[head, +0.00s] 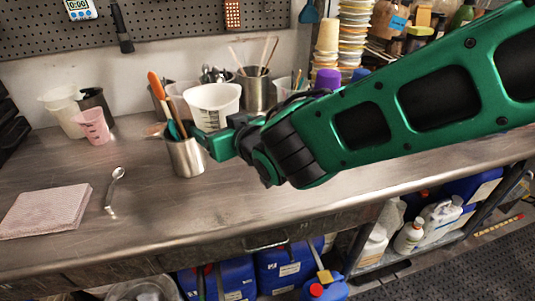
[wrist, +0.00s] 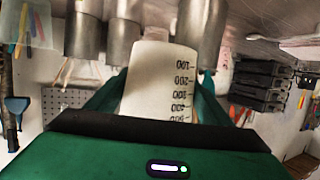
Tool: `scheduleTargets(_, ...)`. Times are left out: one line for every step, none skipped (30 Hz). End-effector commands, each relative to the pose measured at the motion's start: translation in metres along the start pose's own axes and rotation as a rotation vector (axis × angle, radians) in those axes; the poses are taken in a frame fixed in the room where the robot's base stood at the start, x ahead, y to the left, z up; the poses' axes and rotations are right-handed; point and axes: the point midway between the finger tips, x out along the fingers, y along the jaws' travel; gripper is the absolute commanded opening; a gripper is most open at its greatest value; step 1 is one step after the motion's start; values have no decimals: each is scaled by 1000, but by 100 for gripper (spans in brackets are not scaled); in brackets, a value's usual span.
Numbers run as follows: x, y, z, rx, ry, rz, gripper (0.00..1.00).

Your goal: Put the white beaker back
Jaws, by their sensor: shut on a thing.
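The white beaker (head: 213,103) with dark volume marks is held by my gripper (head: 212,138) over the back part of the steel bench (head: 230,205). In the wrist view the beaker (wrist: 158,85) sits between the two green fingers of my gripper (wrist: 157,98), which are shut on it. Its marks show upside down there. In the head view its lower part is hidden behind my gripper and a metal cup, so I cannot tell whether its base touches the bench.
A metal cup (head: 186,157) with tools stands just in front of my gripper. More steel containers (head: 257,92) stand behind. A folded cloth (head: 45,211) and spoon (head: 112,190) lie at front left.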

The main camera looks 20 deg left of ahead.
Motion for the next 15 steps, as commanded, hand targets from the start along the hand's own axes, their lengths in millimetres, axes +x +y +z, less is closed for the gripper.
scheduleTargets(0, 5, 3, -1, 0, 2, 32)
scheduleTargets(0, 9, 6, -1, -1, 3, 32)
scheduleTargets(0, 15, 10, 1, -2, 4, 32)
scheduleTargets(0, 21, 13, 1, -2, 5, 32)
scheduleTargets(0, 26, 16, 1, -2, 4, 32)
scheduleTargets(1, 34, 22, 1, -4, 4, 32)
scheduleTargets(1, 40, 25, 0, -2, 6, 32)
scheduleTargets(0, 45, 29, 2, -2, 5, 32)
scheduleTargets(0, 52, 33, 1, -2, 4, 32)
scheduleTargets(0, 58, 37, 2, -3, 5, 32)
scheduleTargets(0, 64, 41, 1, -3, 5, 32)
scheduleTargets(0, 71, 45, 3, -1, 5, 32)
scheduleTargets(0, 77, 49, 3, -3, 5, 32)
scheduleTargets(0, 82, 53, 2, -3, 5, 32)
scheduleTargets(0, 89, 57, 3, -2, 6, 32)
